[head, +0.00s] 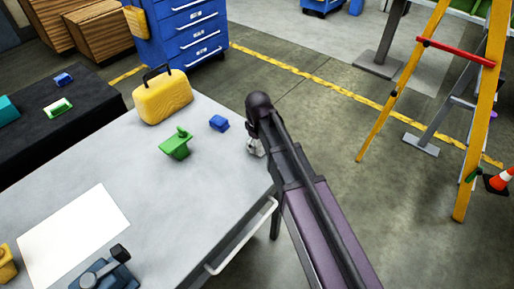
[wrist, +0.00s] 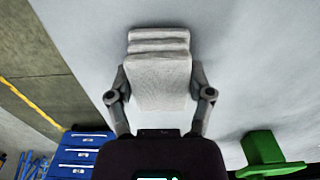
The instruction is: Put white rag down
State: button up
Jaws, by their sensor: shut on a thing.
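The white rag (wrist: 160,78) is a folded, layered, pale grey-white cloth in the wrist view. My gripper (wrist: 160,96) is shut on it, with one finger on each side of the rag. In the head view my arm hides most of the gripper, and only a small pale patch shows at the right edge of the grey workbench (head: 208,190). The bench top is behind the rag in the wrist view. I cannot tell whether the rag touches it.
On the bench are a green part (head: 176,146), a small blue block (head: 219,123), a yellow case (head: 162,98), a white sheet (head: 74,236) and a dark blue vise-like tool (head: 105,273). Bare bench lies around the middle. A yellow ladder (head: 403,85) stands on the right.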

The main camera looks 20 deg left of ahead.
aim_at(258, 143)
jog(key=shift+f, duration=0.15)
jog(key=o, duration=1)
notch_tip(258, 143, up, 12)
jog(key=p, duration=1.2)
dwell(1.0)
jog(key=s+d+m, duration=0.2)
jog(key=d+m, duration=0.4)
jog(key=d, duration=1.2)
jog(key=s+d+m, duration=0.3)
jog(key=d+m, duration=0.4)
jog(key=d, duration=1.1)
jog(key=shift+s+d, duration=0.25)
jog(key=shift+s, duration=0.1)
